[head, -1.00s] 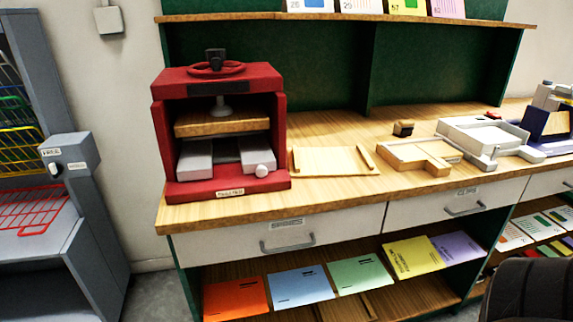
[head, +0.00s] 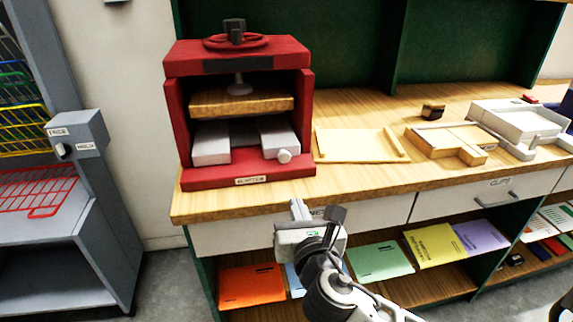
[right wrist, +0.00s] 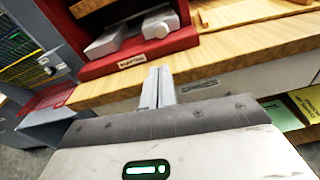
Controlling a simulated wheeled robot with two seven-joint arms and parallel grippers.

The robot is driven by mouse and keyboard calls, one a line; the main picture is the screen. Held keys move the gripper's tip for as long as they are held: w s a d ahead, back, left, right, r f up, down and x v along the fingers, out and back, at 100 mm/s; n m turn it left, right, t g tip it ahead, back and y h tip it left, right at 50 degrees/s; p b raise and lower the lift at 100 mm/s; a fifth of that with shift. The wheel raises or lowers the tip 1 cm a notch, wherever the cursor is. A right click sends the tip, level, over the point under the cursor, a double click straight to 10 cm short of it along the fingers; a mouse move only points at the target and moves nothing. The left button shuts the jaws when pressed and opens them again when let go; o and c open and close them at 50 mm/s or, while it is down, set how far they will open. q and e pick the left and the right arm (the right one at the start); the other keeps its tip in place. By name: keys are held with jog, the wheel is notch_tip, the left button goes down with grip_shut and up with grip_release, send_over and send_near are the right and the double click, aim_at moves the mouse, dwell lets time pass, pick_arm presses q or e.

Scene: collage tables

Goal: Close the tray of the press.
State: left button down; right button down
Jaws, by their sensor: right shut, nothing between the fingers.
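The red press (head: 180,125) stands at the left end of the wooden counter, with a handwheel on top and a wooden plate inside. Low in its opening lie two light grey blocks, a left one (head: 211,146) and a right one (head: 279,137), with a round white knob (head: 284,156) at the right one's front. They seem to be the tray's parts; how far the tray stands out is unclear. My right gripper (head: 317,210) is shut and empty, in front of the counter edge, below and right of the knob, apart from the press. The right wrist view shows its fingers (right wrist: 157,86) together. My left gripper is not in view.
A pale wooden board (head: 357,146) and a wooden jig (head: 452,140) lie right of the press. The counter's front edge and a drawer (head: 370,212) are beside my gripper. Coloured booklets lie on the shelf below. A grey cabinet (head: 95,235) stands left.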

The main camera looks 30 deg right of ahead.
jog(key=r, duration=0.1)
send_near(284, 158)
jog(key=shift+n, duration=0.4)
jog(key=x, duration=0.7)
